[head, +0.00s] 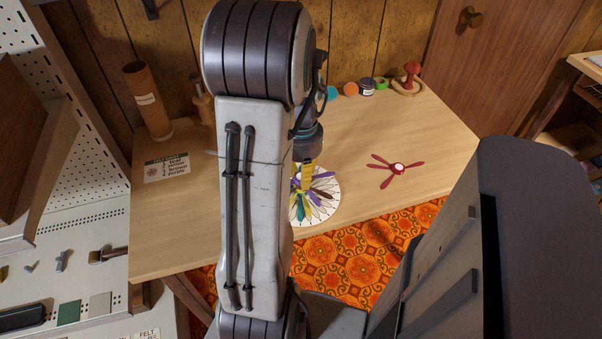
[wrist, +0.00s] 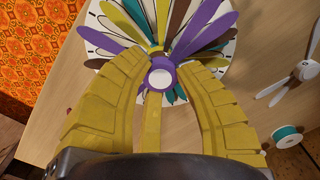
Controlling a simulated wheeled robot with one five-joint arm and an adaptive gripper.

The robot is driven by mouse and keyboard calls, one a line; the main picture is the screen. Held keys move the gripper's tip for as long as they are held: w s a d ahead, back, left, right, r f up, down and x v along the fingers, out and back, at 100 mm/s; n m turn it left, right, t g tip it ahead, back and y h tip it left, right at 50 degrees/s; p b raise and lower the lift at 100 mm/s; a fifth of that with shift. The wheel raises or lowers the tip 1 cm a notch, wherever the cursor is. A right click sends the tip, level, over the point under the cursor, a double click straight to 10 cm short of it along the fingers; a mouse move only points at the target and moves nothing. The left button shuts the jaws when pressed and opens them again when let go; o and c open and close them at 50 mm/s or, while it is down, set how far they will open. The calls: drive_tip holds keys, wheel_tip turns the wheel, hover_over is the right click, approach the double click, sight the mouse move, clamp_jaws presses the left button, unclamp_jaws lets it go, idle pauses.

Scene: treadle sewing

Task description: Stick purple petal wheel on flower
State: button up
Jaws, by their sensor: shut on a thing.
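The purple petal wheel (wrist: 162,78) has a purple hub with a white centre. My yellow gripper (wrist: 160,66) is shut on its hub in the wrist view. Its purple petals spread out just beyond the fingertips. The flower (wrist: 170,25) has purple, teal, brown, white and yellow petals on a white round base (head: 325,211). The held wheel is over the flower's middle; I cannot tell whether they touch. In the head view my arm hides part of the flower, and the gripper (head: 306,178) is at it.
A red petal wheel (head: 398,168) lies to the right on the table (head: 440,130). A pale petal wheel (wrist: 303,72) and a teal spool (wrist: 287,136) lie near the flower. A cardboard tube (head: 148,102) and a printed card (head: 167,169) are at the left. Small pots (head: 367,87) line the back.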

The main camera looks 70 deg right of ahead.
idle(0.3)
drive_tip(key=o, duration=0.9)
wheel_tip(320, 180, up, 12)
drive_tip(key=shift+f, duration=0.1)
drive_tip(key=shift+d, duration=0.1)
